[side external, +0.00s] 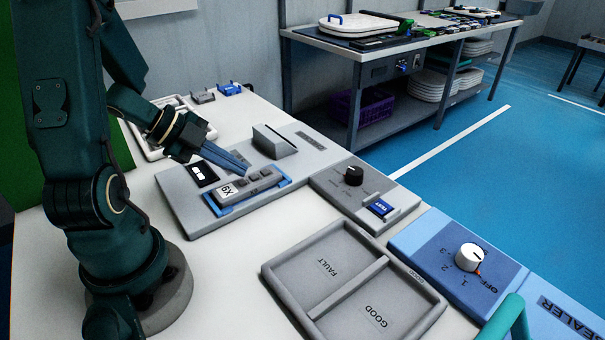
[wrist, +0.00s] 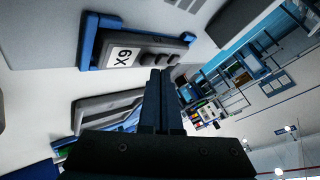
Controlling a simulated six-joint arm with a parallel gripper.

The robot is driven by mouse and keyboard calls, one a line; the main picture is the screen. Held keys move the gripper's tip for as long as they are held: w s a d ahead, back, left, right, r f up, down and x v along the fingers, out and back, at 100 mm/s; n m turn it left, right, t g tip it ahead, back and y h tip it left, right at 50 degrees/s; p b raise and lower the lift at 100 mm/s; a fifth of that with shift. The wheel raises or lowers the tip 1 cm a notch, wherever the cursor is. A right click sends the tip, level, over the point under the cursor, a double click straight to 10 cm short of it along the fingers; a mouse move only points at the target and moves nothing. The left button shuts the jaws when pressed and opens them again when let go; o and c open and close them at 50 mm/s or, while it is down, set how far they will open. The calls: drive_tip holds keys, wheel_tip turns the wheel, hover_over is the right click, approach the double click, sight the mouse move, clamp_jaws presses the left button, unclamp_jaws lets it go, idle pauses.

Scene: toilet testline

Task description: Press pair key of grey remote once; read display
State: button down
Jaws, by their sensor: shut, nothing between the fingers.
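The grey remote (side external: 242,187) lies in a blue cradle (side external: 222,208) on a grey console (side external: 187,213). It has a white label with an X and a digit, and several dark keys. My gripper (side external: 247,172) is shut and empty, its fingertips low at the remote's far-side keys; I cannot tell whether they touch. In the wrist view the remote (wrist: 150,55) is beyond my fingertips (wrist: 161,73), up and to the left. Which key is the pair key cannot be read. A small black display (side external: 201,173) left of the remote shows white marks, too small to read.
A dark-topped grey block (side external: 275,140) stands on the console behind my fingers. To the right are a black-knob panel (side external: 352,176) and a blue panel with a white knob (side external: 469,257). A FAULT/GOOD tray (side external: 287,292) lies in front. Clear white table is left of the tray.

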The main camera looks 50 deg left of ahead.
sight(237, 184)
drive_tip(key=shift+f, duration=0.3)
drive_tip(key=shift+f, duration=0.4)
idle(0.6)
drive_tip(key=shift+r, duration=0.85)
drive_tip(key=shift+r, duration=0.1)
drive_tip(key=shift+r, duration=2.4)
drive_tip(key=shift+d, duration=0.1)
